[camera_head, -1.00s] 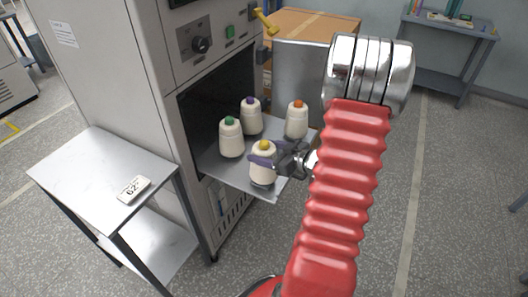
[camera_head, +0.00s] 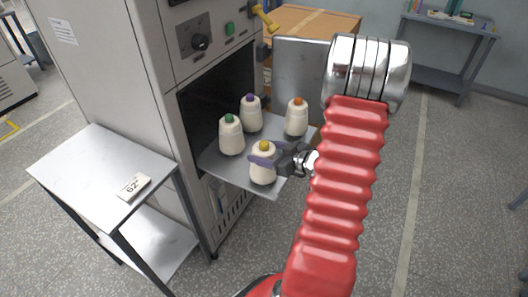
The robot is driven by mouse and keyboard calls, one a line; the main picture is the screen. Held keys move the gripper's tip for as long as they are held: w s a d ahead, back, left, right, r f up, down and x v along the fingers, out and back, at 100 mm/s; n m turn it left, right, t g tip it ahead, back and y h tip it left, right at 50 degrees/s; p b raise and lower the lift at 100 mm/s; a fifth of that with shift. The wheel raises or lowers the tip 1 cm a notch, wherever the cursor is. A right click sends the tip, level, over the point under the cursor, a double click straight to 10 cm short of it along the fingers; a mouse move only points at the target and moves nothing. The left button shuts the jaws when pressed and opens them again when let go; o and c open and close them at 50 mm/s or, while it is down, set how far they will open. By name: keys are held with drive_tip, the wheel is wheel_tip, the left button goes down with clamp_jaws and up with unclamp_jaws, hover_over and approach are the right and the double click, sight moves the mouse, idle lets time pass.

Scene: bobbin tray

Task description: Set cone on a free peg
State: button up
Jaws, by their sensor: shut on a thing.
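A cream cone with a yellow tip (camera_head: 263,172) is at the front corner of the grey tray (camera_head: 222,166). My gripper (camera_head: 264,158) is shut on this cone from the right, around its upper part. Three other cream cones stand upright on the tray: one with a green tip (camera_head: 231,138) at the left, one with a purple tip (camera_head: 251,116) at the back, and one with an orange tip (camera_head: 296,119) at the right. I see no bare peg. Whether the yellow-tipped cone touches the tray is hard to tell.
The tray juts from the opening of a grey cabinet (camera_head: 120,80), whose metal door (camera_head: 299,75) stands open behind. A side table (camera_head: 95,170) with a small card marked 62 (camera_head: 134,187) stands at the left, its top otherwise clear.

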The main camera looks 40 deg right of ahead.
drive_tip(key=o, duration=1.8)
drive_tip(key=shift+s, duration=0.1)
drive_tip(key=v, duration=1.3)
drive_tip(key=shift+s+d, duration=0.15)
drive_tip(key=shift+s, duration=0.15)
